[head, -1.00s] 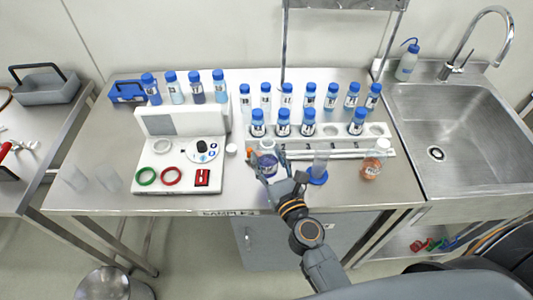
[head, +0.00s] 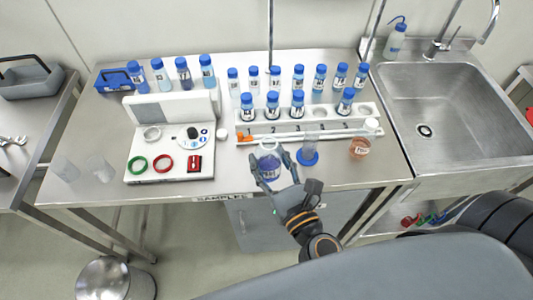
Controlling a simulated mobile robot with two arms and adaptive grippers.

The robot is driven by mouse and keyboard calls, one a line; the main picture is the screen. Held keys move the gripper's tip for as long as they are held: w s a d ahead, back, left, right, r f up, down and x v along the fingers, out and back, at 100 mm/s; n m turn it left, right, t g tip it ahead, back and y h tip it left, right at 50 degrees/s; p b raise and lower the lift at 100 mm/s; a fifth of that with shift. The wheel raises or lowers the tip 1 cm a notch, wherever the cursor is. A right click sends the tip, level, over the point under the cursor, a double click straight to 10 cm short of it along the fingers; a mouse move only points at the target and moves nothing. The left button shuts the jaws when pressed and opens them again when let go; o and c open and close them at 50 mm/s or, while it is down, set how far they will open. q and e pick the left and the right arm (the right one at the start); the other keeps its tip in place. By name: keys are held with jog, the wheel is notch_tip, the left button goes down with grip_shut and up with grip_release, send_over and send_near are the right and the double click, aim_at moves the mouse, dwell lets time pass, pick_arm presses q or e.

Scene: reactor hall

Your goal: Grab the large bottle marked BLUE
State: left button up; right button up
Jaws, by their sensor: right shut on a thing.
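My right gripper (head: 269,182) is shut on a clear bottle (head: 268,164) with blue-violet contents near the front of the steel bench (head: 230,185). Its fingers sit on either side of the bottle and partly cover it. The bottle looks upright, and I cannot read its label. I cannot tell whether it still touches the bench. An orange piece (head: 245,138) lies just behind it to the left. My left gripper is not in view.
A white rack (head: 330,126) with blue-capped vials stands behind the bottle. A clear cylinder on a blue base (head: 308,157) and an orange-filled bottle (head: 359,149) stand to the right. A white instrument (head: 150,175) and clear cups (head: 67,169) are left. The sink (head: 460,120) is far right.

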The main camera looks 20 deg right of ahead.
jog(key=shift+s+a+r, duration=0.1)
jog(key=shift+s+r, duration=0.25)
jog(key=shift+s, duration=0.45)
